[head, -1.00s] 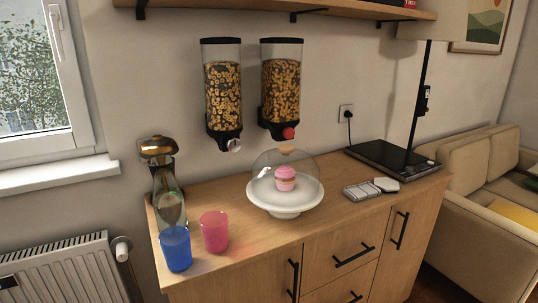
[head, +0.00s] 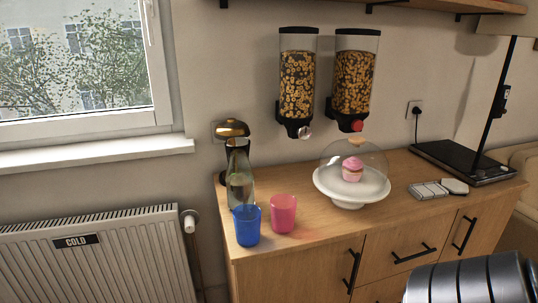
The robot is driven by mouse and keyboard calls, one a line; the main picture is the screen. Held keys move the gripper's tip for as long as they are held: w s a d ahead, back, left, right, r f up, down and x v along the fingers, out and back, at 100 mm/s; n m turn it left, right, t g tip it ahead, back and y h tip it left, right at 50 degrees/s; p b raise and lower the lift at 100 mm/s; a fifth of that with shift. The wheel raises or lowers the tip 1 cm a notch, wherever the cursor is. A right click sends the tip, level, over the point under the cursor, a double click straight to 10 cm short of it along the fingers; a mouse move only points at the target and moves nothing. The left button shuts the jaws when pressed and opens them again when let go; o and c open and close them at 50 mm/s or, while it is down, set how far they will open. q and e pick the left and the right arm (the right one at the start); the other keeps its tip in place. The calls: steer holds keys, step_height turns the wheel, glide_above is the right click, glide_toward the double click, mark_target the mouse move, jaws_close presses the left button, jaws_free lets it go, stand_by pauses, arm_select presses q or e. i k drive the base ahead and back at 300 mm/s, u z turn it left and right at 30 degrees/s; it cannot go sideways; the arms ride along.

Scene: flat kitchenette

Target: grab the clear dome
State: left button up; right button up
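The clear dome (head: 372,160) is a transparent cover with a small wooden knob on top. It sits on a white cake stand (head: 348,199) on the wooden counter, right of centre in the head view. A pink cupcake (head: 351,170) is under it. Neither gripper shows in the head view. A dark, ribbed part of my arm enters at the lower right corner, well in front of the dome and apart from it.
A pink cup (head: 283,214), a blue cup (head: 247,226) and a glass bottle (head: 239,176) stand left of the stand. Two cereal dispensers (head: 297,85) hang above and behind. Grey-white blocks (head: 428,190) and a black flat device (head: 462,163) lie to the right.

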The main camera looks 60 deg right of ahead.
mark_target(354, 166)
steer(key=u, duration=0.3)
steer(key=i, duration=1.85)
steer(key=z, duration=2.95)
